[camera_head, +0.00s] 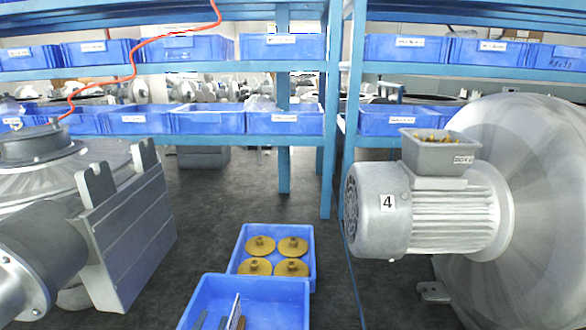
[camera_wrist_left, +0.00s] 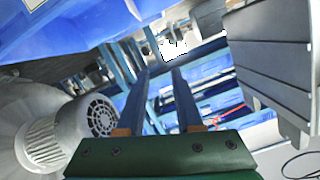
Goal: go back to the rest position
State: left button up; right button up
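My left gripper (camera_head: 211,322) shows only as two dark, slim fingertips at the bottom edge of the head view, in front of the near blue bin (camera_head: 262,287). In the left wrist view my left gripper (camera_wrist_left: 160,72) has two dark blue fingers set apart, with nothing between them. Its green body fills the bottom of that view. The fingers point towards the shelves. My right gripper is in neither view.
A blower with a grey motor (camera_head: 425,215) marked 4 stands right. A grey ribbed plate (camera_head: 130,240) stands left. A second blue bin (camera_head: 310,245) holds several yellow-brown discs. Blue shelves (camera_head: 335,120) with bins cross the back. Dark floor (camera_head: 225,195) between them is clear.

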pick_arm(q)
jog(key=s+a+f+n+g, duration=0.1)
jog(key=s+f+n+g, duration=0.1)
jog(key=s+f+g, duration=1.4)
jog(key=s+f+t, duration=0.1)
jog(key=s+f, duration=0.3)
jog(key=f, duration=0.5)
jog(key=s+f+t, duration=0.1)
jog(key=s+f, duration=0.2)
jog(key=f, duration=0.6)
jog(key=s+a+f, duration=0.2)
jog(key=s+f, duration=0.7)
jog(key=s, duration=0.2)
jog(key=shift+s+a+f+g, duration=0.3)
jog(key=shift+f+g, duration=0.05)
jog(key=shift+g, duration=0.05)
